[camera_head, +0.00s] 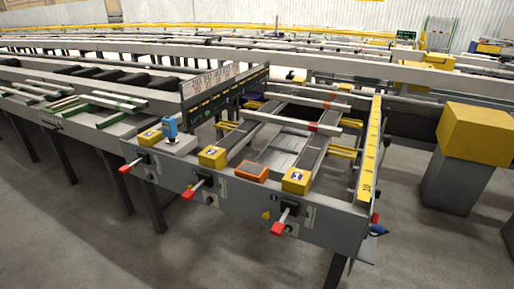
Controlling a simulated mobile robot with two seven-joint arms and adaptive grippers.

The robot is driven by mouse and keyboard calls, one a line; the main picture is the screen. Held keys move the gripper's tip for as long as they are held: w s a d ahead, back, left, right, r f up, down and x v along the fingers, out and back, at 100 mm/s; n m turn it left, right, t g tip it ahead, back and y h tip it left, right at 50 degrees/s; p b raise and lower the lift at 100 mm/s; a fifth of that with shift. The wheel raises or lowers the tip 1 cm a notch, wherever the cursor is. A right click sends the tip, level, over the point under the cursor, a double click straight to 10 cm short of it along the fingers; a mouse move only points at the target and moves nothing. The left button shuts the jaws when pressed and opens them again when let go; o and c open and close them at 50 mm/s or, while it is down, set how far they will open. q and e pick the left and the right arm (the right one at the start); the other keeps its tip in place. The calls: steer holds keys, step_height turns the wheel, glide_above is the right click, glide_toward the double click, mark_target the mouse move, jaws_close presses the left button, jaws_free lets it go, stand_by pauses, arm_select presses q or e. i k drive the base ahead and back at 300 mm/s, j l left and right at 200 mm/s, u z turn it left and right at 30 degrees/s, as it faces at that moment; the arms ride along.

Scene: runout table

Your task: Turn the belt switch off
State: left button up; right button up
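The runout table's grey front panel (240,195) faces me. It carries three red-handled levers: a left one (125,168), a middle one (188,193) and a right one (279,228). Each sticks out from a dark mount. Yellow boxes with dark markings sit above them: left (149,137), middle (213,156) and right (297,180). An orange box (252,171) lies between the middle and right yellow boxes. I cannot tell which control is the belt switch, or whether it is on or off. Neither of my grippers shows in the head view.
A blue device (170,128) stands on a pale base on the table's left part. Two dark belts (256,141) run back from the front. A yellow block on a grey pedestal (453,182) stands at right. The concrete floor (150,260) before the table is clear.

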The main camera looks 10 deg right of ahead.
mark_target(374, 220)
steer(key=z, duration=0.5)
steer(key=l, duration=0.75)
steer(key=i+l, duration=0.1)
steer(key=l, duration=0.6)
steer(key=i+l+z, duration=0.2)
steer(key=l, duration=0.15)
steer(key=i+l+z, duration=0.1)
steer(key=l+z, duration=0.15)
steer(key=i+l+z, duration=0.2)
steer(key=l, duration=0.15)
steer(key=i+l+z, duration=0.3)
steer(key=i, duration=0.2)
steer(key=i+l+z, duration=0.3)
steer(key=i, duration=0.2)
steer(key=i+u, duration=0.65)
steer(key=u, duration=0.15)
steer(key=i+l+u, duration=0.2)
steer(key=u, duration=0.2)
steer(key=i+l+u, duration=0.1)
steer(key=i+u, duration=0.15)
steer(key=u, duration=0.15)
steer(key=i+l+u, duration=0.2)
steer(key=u, duration=0.2)
steer(key=i+l+u, duration=0.15)
steer(key=u, duration=0.25)
steer(key=l, duration=0.1)
